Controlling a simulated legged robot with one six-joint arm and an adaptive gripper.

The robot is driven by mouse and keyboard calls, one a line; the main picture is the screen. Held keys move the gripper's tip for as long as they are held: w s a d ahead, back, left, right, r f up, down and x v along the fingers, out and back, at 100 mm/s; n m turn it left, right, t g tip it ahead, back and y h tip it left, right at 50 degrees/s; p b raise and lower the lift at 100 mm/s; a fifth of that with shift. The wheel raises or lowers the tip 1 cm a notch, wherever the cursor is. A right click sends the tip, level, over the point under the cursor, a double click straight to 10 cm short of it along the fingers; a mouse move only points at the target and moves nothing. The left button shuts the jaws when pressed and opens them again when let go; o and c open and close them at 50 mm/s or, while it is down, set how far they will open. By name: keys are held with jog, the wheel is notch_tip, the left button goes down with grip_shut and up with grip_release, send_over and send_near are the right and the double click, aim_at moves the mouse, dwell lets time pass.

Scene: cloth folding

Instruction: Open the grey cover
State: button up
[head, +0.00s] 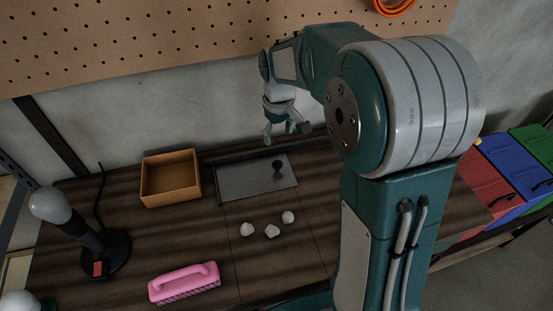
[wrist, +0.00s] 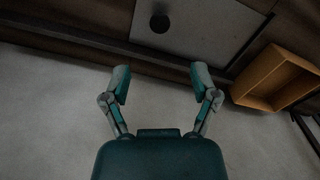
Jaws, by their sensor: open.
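The grey cover (head: 250,184) is a flat panel lying in the wooden table top, with a dark round knob (head: 277,166) near its right end. In the wrist view the cover (wrist: 205,28) is at the top, and its knob (wrist: 160,23) shows as a dark disc. The cover lies flat and looks closed. My gripper (head: 284,138) is above the back edge of the table, behind the cover and apart from it. In the wrist view my gripper (wrist: 160,82) has its two fingers spread, with nothing between them.
An open wooden box (head: 170,197) stands left of the cover. Several white crumpled lumps (head: 270,231) and a pink brush (head: 184,283) lie in front. A lamp (head: 105,250) stands at left. A pegboard wall (head: 150,35) is behind; coloured bins (head: 490,170) are at right.

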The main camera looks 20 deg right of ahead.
aim_at(277, 163)
jog(key=f, duration=1.1)
jog(key=shift+w+f, duration=0.25)
grip_shut()
